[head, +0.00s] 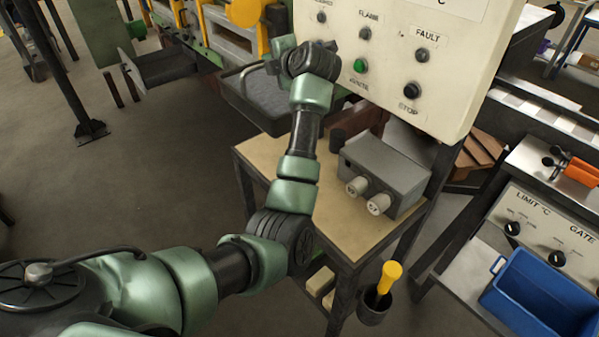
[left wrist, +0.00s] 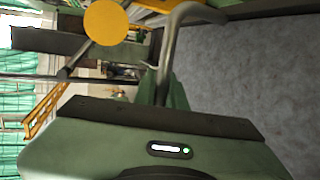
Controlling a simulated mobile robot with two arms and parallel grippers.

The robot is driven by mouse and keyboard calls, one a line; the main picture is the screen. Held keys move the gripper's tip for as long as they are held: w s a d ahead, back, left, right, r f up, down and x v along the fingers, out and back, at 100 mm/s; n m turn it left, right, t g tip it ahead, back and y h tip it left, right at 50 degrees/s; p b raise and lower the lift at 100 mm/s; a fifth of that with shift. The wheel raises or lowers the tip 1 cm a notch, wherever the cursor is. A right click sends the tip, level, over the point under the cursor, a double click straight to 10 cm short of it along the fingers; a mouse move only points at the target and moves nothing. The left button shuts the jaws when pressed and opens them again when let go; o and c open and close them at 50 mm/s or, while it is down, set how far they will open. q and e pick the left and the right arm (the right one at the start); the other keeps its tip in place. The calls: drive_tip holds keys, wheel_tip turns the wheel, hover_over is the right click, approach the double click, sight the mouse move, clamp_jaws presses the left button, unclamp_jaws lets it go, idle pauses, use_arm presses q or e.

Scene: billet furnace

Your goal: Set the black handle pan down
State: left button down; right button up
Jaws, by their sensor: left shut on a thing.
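A grey pan (head: 245,106) with a rounded rim is at the far left end of the tan-topped table (head: 262,160) in the head view. My arm partly covers it, and I cannot tell whether it touches the table. My left gripper (head: 275,62) is shut on the pan's dark tubular handle, just above the pan; its fingertips are mostly hidden. In the left wrist view the bent handle (left wrist: 170,50) rises from the gripper, and the pan's mottled grey inside (left wrist: 262,75) fills the right. My right gripper is not in view.
A grey box with two white knobs (head: 385,178) stands on the table, under a control panel (head: 450,60). A yellow-handled tool (head: 389,275) hangs in a holder at the near edge. A blue bin (head: 545,300) is at lower right. Tan tabletop is bare at the near left.

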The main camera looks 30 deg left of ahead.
use_arm(q)
wheel_tip(320, 180, down, 19)
drive_tip(key=p, duration=0.1)
drive_tip(key=shift+f+p, duration=0.15)
drive_tip(key=shift+p, duration=0.25)
drive_tip(key=shift+w, duration=0.1)
drive_tip(key=c, duration=1.6)
unclamp_jaws()
drive_tip(key=shift+f, duration=0.2)
drive_tip(key=shift+c, duration=0.2)
drive_tip(key=shift+o, duration=0.8)
drive_tip(key=shift+d+r, duration=0.1)
